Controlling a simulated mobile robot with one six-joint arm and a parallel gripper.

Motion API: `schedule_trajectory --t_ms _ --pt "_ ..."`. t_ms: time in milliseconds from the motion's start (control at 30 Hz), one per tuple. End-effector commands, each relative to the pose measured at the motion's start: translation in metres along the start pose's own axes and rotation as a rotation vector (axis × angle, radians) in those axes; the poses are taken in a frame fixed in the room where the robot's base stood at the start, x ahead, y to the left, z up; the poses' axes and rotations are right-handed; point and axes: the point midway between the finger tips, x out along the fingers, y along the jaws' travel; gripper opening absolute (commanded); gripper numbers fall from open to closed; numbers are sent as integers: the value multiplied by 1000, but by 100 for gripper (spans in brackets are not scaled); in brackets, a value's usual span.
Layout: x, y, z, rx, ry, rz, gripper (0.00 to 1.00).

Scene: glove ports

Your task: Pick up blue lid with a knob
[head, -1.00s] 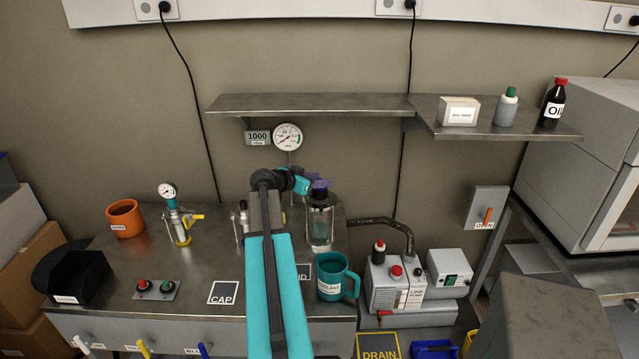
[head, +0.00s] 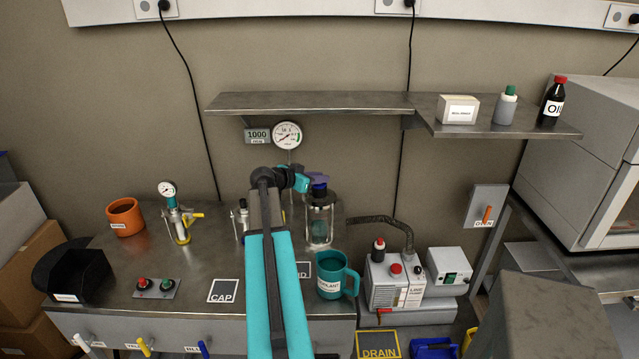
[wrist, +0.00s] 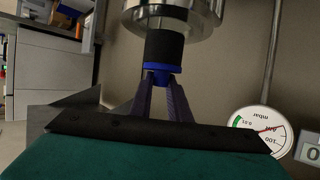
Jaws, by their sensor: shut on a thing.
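The blue lid (wrist: 160,70) shows in the wrist view as a blue band beside a black cylindrical part (wrist: 164,47). In the head view its dark blue top (head: 319,190) is at the top of a glass jar (head: 320,225) with metal ends. My gripper (head: 318,180) is at that top, reaching in from the left. In the wrist view, which is upside down, its purple fingers (wrist: 160,82) are closed on the blue part. The black part meets the jar's metal rim (wrist: 175,18); I see no clear gap. My arm hides some of the bench left of the jar.
A teal mug (head: 330,289) stands in front of the jar. A steel shelf (head: 310,102) runs above and behind, with a pressure gauge (head: 287,135) on the wall below it. A pump (head: 394,282) with a dark hose is at the right.

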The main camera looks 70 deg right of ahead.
Motion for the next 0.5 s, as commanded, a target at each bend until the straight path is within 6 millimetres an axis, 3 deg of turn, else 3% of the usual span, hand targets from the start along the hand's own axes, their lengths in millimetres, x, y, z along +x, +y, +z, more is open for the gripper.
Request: schedule_trajectory --t_ms 267,500 --pt "-1 -1 5 1 -10 0 0" --pt "-5 -1 -6 3 -8 -1 0"
